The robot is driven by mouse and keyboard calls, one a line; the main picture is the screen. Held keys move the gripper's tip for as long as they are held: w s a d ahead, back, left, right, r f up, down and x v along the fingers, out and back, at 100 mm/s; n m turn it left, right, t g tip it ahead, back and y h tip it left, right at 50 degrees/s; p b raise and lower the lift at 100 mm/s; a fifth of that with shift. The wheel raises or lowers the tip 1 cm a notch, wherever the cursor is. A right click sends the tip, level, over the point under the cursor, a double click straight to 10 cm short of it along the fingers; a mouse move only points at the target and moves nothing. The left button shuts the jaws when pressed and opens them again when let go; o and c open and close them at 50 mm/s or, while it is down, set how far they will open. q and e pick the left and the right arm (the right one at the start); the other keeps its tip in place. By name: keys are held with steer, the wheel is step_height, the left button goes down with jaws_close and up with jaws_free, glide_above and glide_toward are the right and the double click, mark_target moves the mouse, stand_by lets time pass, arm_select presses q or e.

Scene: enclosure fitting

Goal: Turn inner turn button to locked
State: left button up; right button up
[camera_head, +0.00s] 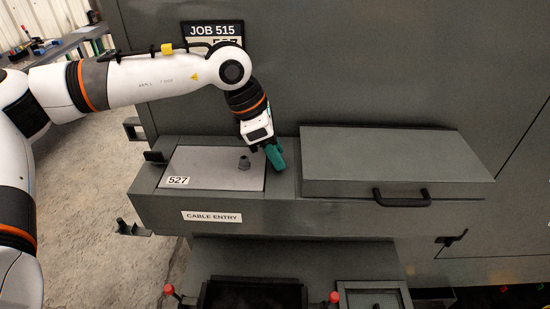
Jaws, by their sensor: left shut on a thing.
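A pale cover plate (205,168) marked 527 lies in the recess on top of the cable entry box (285,215). A teal piece (276,157), which appears to be the inner turn button, is at the plate's right edge, by the strip between plate and raised lid. My left gripper (269,146) comes down from above and is shut on it. The fingers partly hide it, so whether it overlaps the plate is hard to tell. A dark turn button (155,156) sits at the plate's left edge. My right gripper is not in view.
The closed lid (390,160) with a black handle (402,198) rises to the right. The tall cabinet wall (350,70) stands behind. A black bin (252,296) is below.

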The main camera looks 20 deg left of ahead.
arm_select(q)
steer(key=n+t+y+b, duration=0.1)
steer(key=n+b, duration=0.2)
steer(key=b, duration=0.2)
steer(key=n+y+b, duration=0.1)
steer(key=n+b, duration=0.3)
steer(key=b, duration=0.2)
steer(key=n+t+y+b, duration=0.1)
steer(key=n+b, duration=0.2)
steer(key=b, duration=0.2)
steer(key=shift+s+d+f+n+t+b, duration=0.1)
steer(key=shift+s+d+n+t+b, duration=0.05)
steer(key=shift+d+n+t+b, duration=0.2)
steer(key=n+y+b, duration=0.1)
steer(key=n+b, duration=0.1)
steer(key=shift+n, duration=0.35)
steer(key=shift+r+n+y+b, duration=0.15)
steer(key=shift+n+y+b, duration=0.2)
steer(key=shift+n, duration=0.4)
steer(key=shift+r+n+y+b, duration=0.2)
steer(key=shift+n+b, duration=0.25)
steer(key=shift+n, duration=0.3)
steer(key=o, duration=0.8)
steer(key=shift+c, duration=0.2)
steer(key=shift+o, duration=1.1)
steer(key=shift+f, duration=0.1)
steer(key=shift+f, duration=0.1)
